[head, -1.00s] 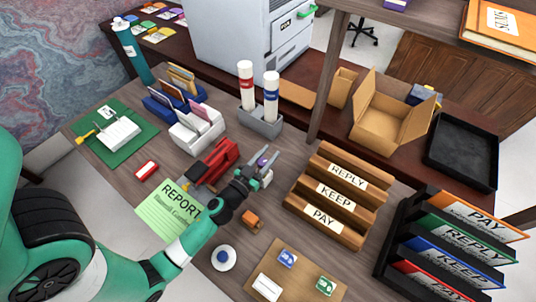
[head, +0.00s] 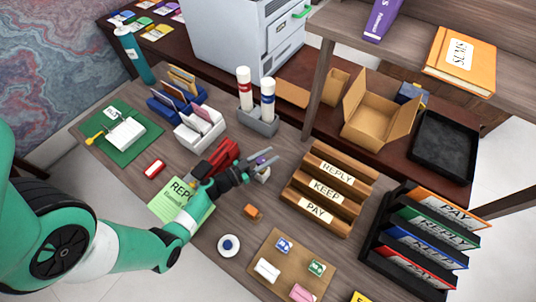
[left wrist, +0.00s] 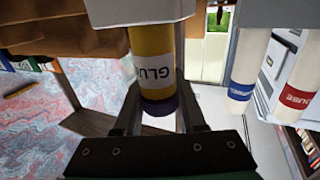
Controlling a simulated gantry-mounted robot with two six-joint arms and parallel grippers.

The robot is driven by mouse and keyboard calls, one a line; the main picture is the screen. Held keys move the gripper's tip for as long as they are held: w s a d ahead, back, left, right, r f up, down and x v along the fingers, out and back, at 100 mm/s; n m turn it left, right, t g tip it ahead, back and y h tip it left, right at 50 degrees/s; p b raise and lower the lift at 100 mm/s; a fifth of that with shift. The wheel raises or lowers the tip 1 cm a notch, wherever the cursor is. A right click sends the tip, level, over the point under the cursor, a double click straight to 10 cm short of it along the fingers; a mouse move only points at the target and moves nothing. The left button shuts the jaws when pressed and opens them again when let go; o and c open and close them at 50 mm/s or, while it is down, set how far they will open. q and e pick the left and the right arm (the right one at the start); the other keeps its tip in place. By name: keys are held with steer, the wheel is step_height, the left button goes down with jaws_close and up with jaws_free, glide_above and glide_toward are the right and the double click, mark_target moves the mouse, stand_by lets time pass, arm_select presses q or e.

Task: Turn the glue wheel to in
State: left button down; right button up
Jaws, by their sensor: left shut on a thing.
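The glue stick (left wrist: 153,70) has a yellow body and a white GLUE label. In the left wrist view, which is upside down, it stands in a pale block (left wrist: 140,8), and its purple wheel (left wrist: 160,106) is at the free end. My left gripper (left wrist: 160,112) has one finger on each side of the wheel and is shut on it. My right gripper is not in view.
A red tool (head: 219,160) lies close behind my left wrist. A grey holder (head: 257,122) with two white tubes stands farther back. The wooden letter rack (head: 330,187) is to the right. An orange block (head: 252,211) and a round white-and-blue piece (head: 229,245) lie in front.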

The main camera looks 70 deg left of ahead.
arm_select(q)
steer(key=shift+f, duration=0.1)
stand_by(0.8)
steer(key=shift+c, duration=2.3)
jaws_free()
steer(key=shift+s, duration=0.3)
steer(key=s+d+p, duration=0.1)
steer(key=s+p, duration=0.1)
steer(key=s, duration=0.4)
steer(key=shift+s+d, duration=0.2)
steer(key=shift+s, duration=0.2)
